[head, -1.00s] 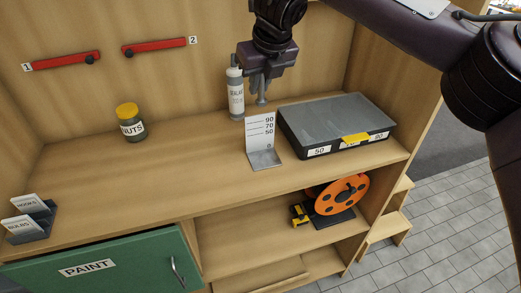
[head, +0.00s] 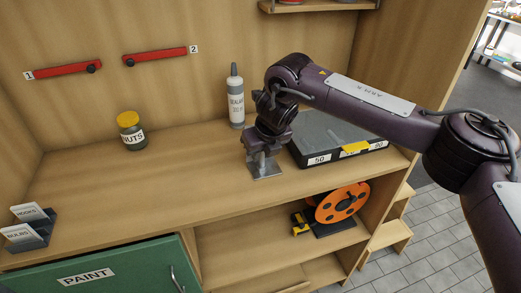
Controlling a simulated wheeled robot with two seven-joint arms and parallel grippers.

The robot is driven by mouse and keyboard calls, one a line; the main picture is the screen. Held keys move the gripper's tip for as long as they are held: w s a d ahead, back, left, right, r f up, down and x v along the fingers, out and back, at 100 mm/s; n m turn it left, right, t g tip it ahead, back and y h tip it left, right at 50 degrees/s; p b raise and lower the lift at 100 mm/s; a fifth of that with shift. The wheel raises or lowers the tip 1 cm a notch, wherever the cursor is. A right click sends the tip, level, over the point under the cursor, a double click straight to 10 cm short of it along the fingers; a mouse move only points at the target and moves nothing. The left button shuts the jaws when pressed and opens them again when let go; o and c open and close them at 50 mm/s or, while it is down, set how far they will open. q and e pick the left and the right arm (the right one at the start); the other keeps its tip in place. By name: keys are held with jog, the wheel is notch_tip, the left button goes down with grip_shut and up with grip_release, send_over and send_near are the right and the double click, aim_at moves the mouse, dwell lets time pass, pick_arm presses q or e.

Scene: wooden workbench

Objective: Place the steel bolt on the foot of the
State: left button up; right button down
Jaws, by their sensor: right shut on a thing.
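My right gripper (head: 261,157) points down over the metal foot (head: 268,172) of the small upright size card on the bench. It is shut on the steel bolt, which is mostly hidden between and behind the fingers now. The gripper hides most of the card's numbered upright face. The fingertips are low and close to the foot; I cannot tell whether the bolt touches it. My left gripper is not in view.
A dark flat case (head: 335,135) with a yellow latch stands just right of my gripper. A sealant bottle (head: 236,100) stands behind, and a nuts jar (head: 132,132) farther left. An orange reel (head: 342,203) sits on the shelf below. The bench's left middle is clear.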

jog(key=c, duration=1.4)
grip_release()
jog(key=shift+c, duration=0.2)
jog(key=shift+r, duration=0.1)
jog(key=shift+r, duration=0.2)
jog(key=b+v, duration=0.1)
jog(key=v, duration=1)
jog(key=shift+s+r, duration=0.2)
